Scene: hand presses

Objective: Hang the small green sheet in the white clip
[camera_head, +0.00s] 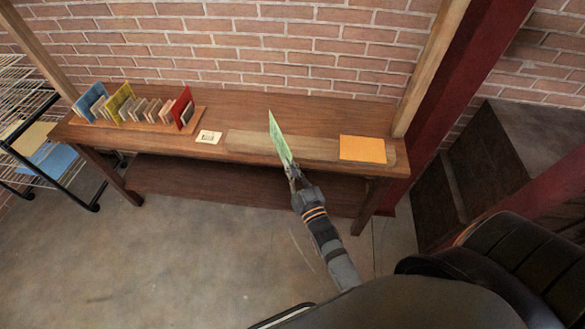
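A small green sheet (279,138) stands nearly upright and tilted in front of the table's middle, seen almost edge-on. My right gripper (290,168) is shut on its lower edge and holds it at the table's front edge. The fingertips are small and partly hidden by the sheet. I cannot make out a white clip for certain. Several small pale pieces (147,109) stand in a row on a wooden base (200,124) at the table's left, between upright blue, yellow and red pieces. My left gripper is not in view.
The wooden table (235,109) stands against a brick wall. A white square with a dark mark (208,137) and an orange sheet (363,149) lie on it. A wire rack (22,95) with coloured sheets stands at left; a dark red post (455,70) rises at right.

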